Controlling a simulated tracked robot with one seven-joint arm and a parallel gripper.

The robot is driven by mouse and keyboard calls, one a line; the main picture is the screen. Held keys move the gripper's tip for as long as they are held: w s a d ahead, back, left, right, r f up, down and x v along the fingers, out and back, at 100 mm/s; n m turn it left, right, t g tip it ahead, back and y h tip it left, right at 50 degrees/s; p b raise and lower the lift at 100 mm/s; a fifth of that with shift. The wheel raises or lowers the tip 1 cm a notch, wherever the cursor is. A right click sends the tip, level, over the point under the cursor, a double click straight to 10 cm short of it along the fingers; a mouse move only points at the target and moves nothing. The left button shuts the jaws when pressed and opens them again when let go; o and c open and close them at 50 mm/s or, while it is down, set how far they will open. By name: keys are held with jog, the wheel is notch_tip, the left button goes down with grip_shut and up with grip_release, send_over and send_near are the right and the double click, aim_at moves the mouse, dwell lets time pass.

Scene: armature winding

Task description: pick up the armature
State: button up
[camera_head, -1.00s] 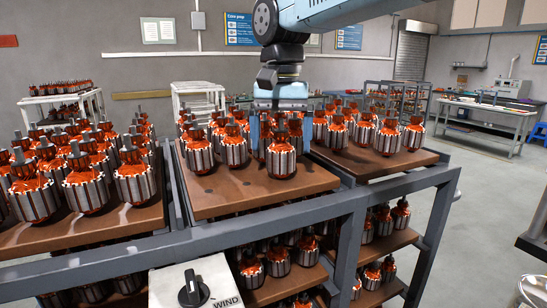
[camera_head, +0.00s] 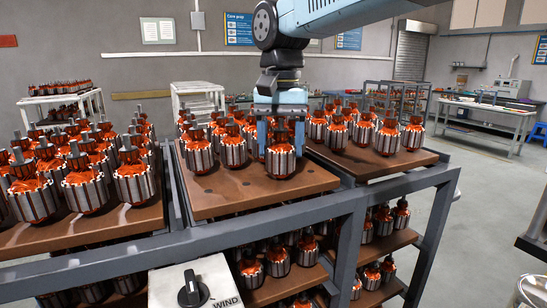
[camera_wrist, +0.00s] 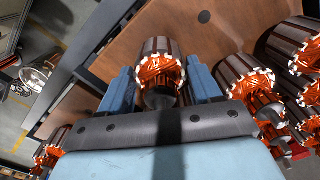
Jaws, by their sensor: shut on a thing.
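The armature (camera_head: 281,161) is a silver-grey slotted core with orange copper windings, standing upright near the front right corner of the middle wooden shelf board. My gripper (camera_head: 281,138) comes down on it from above, with one blue finger on each side of its upper part. In the wrist view my gripper (camera_wrist: 160,85) is shut on the armature (camera_wrist: 160,68), whose orange end and shaft lie between the fingers. The armature appears to rest on the board.
More armatures stand close behind and left of it, such as this neighbour (camera_head: 233,152). Boards with armatures flank the middle board (camera_head: 225,202) on both sides. The grey rack frame (camera_head: 300,213) runs along the front, with a WIND switch box (camera_head: 215,272) below.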

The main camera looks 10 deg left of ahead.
grip_shut()
